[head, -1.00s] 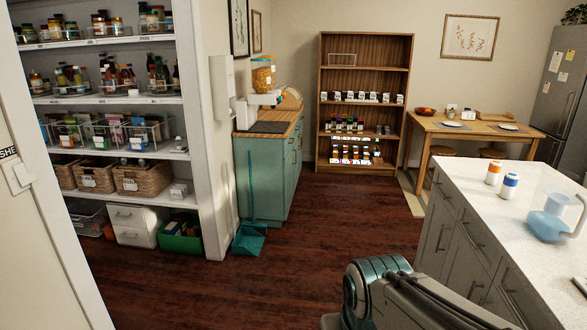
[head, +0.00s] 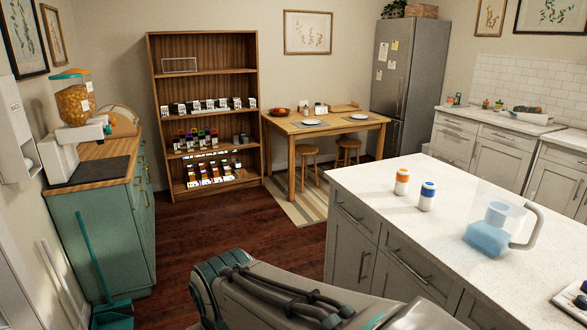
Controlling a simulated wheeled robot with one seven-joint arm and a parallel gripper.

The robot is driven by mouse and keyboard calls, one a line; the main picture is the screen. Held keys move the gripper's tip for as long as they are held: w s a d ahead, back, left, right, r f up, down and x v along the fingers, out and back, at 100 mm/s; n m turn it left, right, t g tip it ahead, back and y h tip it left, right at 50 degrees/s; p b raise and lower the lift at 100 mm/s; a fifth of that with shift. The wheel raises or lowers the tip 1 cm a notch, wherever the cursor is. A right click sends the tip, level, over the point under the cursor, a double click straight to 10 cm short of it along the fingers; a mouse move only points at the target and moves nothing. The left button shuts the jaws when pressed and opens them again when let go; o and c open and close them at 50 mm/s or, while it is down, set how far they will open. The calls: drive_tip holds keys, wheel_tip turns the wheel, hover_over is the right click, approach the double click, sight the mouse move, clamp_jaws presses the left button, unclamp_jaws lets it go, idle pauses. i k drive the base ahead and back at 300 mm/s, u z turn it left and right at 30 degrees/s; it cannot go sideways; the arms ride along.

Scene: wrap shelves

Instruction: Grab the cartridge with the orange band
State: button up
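A small white cartridge with an orange band (head: 402,182) stands upright on the white counter of the kitchen island, near its far left part. Beside it, to the right and a little nearer, stands a similar white cartridge with a blue band (head: 427,196). The two look close together but apart. My arm reaches in from the bottom of the head view; its end and my gripper cannot be made out, and no fingers show. The arm is well short of the cartridges in the picture.
A clear water filter pitcher (head: 497,232) stands on the island counter (head: 375,196) right of the cartridges. A tray lies at its right edge. A wooden shelf (head: 155,120), a table (head: 330,126) and a teal cabinet (head: 100,225) stand behind. Dark floor is open left of the island.

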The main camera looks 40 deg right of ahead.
sight(402, 176)
drive_tip(key=z, duration=0.25)
drive_tip(key=i, duration=1.6)
drive_tip(key=z, duration=1.15)
drive_tip(key=i, duration=0.85)
drive_tip(key=z, duration=1.6)
drive_tip(key=i, duration=0.65)
drive_tip(key=z, duration=0.45)
